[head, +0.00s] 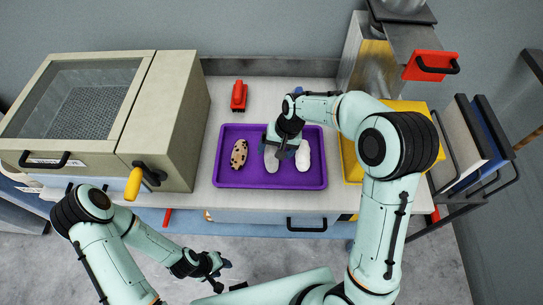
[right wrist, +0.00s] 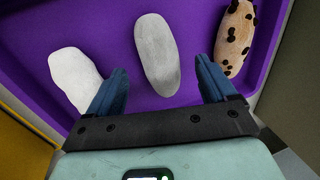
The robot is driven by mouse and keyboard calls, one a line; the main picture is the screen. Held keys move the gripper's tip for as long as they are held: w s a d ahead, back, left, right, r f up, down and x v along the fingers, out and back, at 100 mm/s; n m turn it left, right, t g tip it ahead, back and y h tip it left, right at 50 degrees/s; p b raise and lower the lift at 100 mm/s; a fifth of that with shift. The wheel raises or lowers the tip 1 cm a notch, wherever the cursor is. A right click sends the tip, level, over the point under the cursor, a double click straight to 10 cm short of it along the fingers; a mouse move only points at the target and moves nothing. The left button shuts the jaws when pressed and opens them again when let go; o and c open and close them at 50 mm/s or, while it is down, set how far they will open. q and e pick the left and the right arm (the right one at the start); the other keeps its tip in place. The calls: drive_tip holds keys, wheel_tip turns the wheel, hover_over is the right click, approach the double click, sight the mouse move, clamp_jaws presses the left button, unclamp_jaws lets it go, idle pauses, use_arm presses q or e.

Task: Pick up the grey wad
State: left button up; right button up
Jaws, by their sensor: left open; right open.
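The grey wad (right wrist: 158,50) is a smooth oval lying on the purple tray (head: 228,180). In the head view the grey wad (head: 271,164) is partly hidden by my right gripper (head: 280,150). In the right wrist view my right gripper (right wrist: 159,75) is open, with one blue finger on each side of the wad's near end. I see gaps between both fingers and the wad; the height of the fingertips is hard to tell. My left gripper (head: 222,275) is open and empty, low in front of the counter.
A white wad (head: 303,155) and a dark-spotted wad (head: 239,153) lie on either side of the grey wad. A red object (head: 239,96) sits behind the tray. A beige machine (head: 150,120) stands left; a yellow container (head: 351,160) is close on the right.

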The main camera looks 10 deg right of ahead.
drive_tip(key=x, duration=0.2)
drive_tip(key=shift+w+a+f, duration=0.1)
drive_tip(key=shift+w+f, duration=0.1)
drive_tip(key=shift+f, duration=0.1)
drive_tip(key=shift+s, duration=0.15)
drive_tip(key=c, duration=1.1)
drive_tip(key=shift+c, duration=0.2)
